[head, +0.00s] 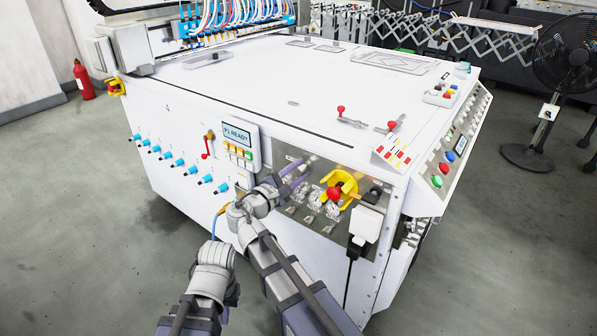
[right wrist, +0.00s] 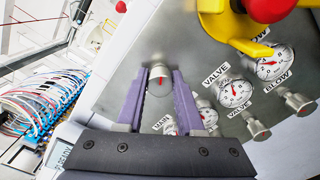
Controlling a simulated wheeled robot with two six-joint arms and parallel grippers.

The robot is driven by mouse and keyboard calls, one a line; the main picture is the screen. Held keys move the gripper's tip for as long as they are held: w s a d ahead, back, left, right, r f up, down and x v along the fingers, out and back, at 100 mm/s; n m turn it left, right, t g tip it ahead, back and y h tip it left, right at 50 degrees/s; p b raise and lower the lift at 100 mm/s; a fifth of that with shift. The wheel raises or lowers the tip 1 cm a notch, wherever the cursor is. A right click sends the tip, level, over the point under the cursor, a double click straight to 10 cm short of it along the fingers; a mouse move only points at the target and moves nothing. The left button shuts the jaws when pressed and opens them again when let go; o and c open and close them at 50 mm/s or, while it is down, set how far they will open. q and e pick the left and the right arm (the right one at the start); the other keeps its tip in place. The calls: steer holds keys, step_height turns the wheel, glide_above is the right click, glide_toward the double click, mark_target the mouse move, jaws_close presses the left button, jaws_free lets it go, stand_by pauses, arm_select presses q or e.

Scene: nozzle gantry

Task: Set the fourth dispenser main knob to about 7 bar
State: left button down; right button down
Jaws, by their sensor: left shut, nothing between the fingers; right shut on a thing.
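In the right wrist view the purple fingers of my right gripper (right wrist: 161,95) are shut on a round metal knob (right wrist: 160,77) with a red mark.
A yellow bracket with a red knob (head: 333,193) projects from the panel, close to the right gripper. Two more gauges (right wrist: 235,93) and knobs (right wrist: 256,128) stand nearby. A white plug (head: 366,224) with a black cable is at the right. A display box (head: 239,143) is at the left.

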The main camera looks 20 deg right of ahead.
steer(key=shift+m, duration=0.3)
stand_by(0.4)
steer(key=c, duration=0.5)
jaws_free()
steer(key=shift+c, duration=0.2)
arm_select(q)
steer(key=shift+a, duration=0.1)
arm_select(e)
steer(key=shift+s, duration=0.1)
